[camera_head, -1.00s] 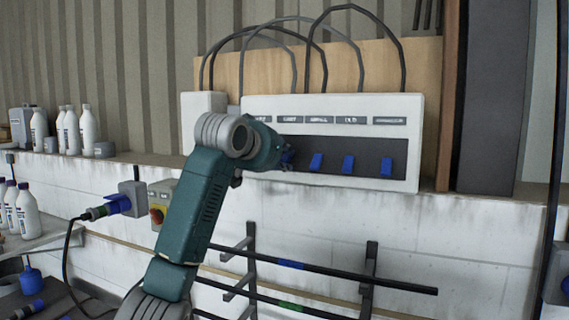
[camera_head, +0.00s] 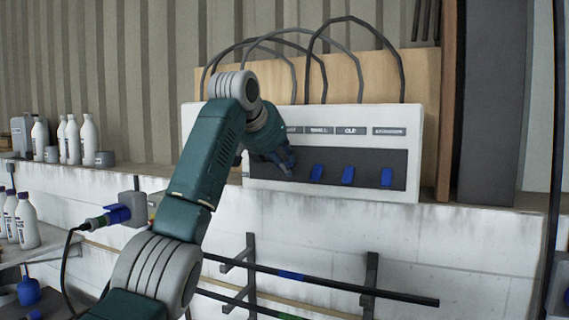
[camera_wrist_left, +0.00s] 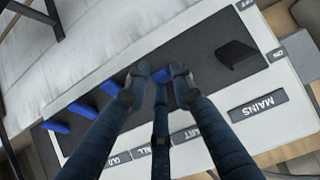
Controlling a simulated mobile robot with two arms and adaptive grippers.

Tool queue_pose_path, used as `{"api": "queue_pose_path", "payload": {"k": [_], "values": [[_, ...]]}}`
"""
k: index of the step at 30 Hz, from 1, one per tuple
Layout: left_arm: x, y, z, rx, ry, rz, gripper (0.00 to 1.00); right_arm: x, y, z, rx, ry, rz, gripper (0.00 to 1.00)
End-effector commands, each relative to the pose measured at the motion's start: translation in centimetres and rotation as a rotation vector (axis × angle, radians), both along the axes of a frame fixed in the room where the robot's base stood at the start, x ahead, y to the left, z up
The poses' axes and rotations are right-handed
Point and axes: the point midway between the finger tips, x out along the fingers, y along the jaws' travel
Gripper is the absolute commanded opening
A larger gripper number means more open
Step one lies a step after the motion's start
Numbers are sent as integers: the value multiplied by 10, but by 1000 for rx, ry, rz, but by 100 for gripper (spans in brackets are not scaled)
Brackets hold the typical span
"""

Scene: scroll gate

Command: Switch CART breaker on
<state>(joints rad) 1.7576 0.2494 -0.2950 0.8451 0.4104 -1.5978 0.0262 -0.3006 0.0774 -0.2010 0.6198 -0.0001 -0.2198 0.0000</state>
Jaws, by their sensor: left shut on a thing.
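The white breaker panel (camera_head: 330,191) stands on the ledge, with a row of blue switches on a dark strip. My left gripper (camera_head: 287,162) reaches in from the left to the leftmost blue switch that shows. In the left wrist view, my left gripper (camera_wrist_left: 160,76) has its fingertips closed around the blue switch (camera_wrist_left: 160,92), which is partly hidden. The label by this switch is partly covered by my fingers, and I cannot tell its position. Three other blue switches (camera_head: 317,173) are in line to the right, untouched. My right gripper is not in view.
A black switch (camera_wrist_left: 237,54) is beside the held one, by the MAINS label (camera_wrist_left: 258,107). Black cables (camera_head: 319,60) arch over the panel. White bottles (camera_head: 88,138) stand on the ledge at left. Rods on a rack (camera_head: 330,284) are below.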

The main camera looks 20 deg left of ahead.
Motion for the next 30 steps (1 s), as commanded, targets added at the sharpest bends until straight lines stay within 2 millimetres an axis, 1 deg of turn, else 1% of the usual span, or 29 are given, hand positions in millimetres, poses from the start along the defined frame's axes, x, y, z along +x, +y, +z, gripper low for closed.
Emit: {"api": "queue_pose_path", "payload": {"k": [1, 6, 7, 9, 15, 17, 20, 23, 30], "values": [[0, 2, -9, 1, 22, 4, 0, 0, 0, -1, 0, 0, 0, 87], [0, 2, -10, 0, 23, 4, 0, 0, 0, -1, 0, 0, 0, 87], [0, 2, -10, 0, 23, 4, 27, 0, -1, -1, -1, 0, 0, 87], [0, 2, -10, 0, 22, 4, 38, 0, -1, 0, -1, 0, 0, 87], [0, 3, -6, 0, 13, 5, 38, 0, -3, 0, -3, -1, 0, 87], [-1, 2, -5, 0, 12, 5, 38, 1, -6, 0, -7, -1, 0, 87], [-4, 2, 0, 0, 8, 4, 38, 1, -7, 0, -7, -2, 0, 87], [-15, 2, 8, -1, 6, 3, 38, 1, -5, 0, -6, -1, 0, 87], [-57, 2, 38, 1, 8, 2, 38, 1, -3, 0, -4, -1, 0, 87]]}}
